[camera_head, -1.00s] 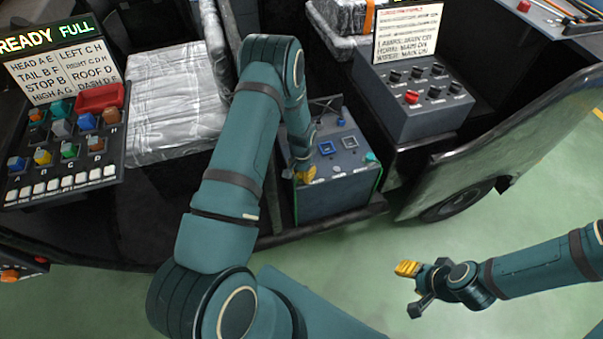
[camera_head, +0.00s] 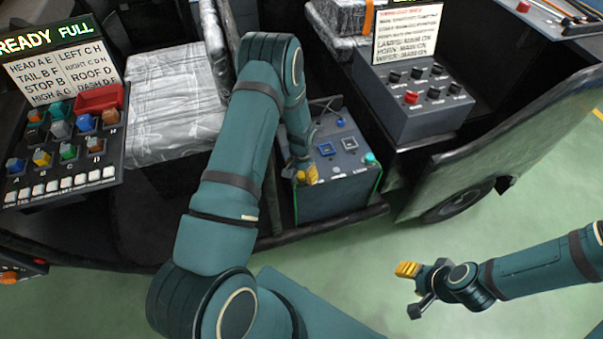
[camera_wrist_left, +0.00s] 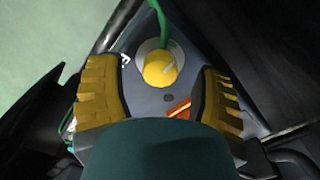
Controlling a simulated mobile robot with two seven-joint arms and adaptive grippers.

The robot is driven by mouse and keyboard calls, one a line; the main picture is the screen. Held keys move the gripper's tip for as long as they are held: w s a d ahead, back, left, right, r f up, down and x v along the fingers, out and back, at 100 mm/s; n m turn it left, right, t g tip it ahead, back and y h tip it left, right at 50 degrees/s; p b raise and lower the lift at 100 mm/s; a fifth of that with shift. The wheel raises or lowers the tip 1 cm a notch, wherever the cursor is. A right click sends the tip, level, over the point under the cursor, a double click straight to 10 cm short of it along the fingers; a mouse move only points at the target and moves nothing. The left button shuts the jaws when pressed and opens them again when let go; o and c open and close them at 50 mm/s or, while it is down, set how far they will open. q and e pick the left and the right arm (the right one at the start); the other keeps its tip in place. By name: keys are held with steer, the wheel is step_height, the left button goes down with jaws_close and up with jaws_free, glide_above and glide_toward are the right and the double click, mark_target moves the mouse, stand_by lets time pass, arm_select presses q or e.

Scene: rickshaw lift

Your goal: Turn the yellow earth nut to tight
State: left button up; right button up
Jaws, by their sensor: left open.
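My left gripper (camera_wrist_left: 160,96) is open, one finger on each side and slightly nearer the camera; no contact shows. In the head view my left gripper (camera_head: 307,175) is at the left front of the grey control box (camera_head: 335,200), and I cannot separate the nut from the fingertips there. My right gripper (camera_head: 408,270) hangs over the floor, away from the box; its jaw gap is unclear.
A switch box (camera_head: 425,110) with several knobs and a sign stands right of the control box. A colored-button panel (camera_head: 65,150) is at the left, next to a wrapped seat (camera_head: 175,100). A dark rail runs below the control box. Green floor (camera_head: 480,225) lies open at the right.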

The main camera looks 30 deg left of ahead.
mark_target(302, 174)
arm_select(q)
step_height(302, 174, up, 11)
steer(key=shift+r, duration=0.2)
stand_by(0.6)
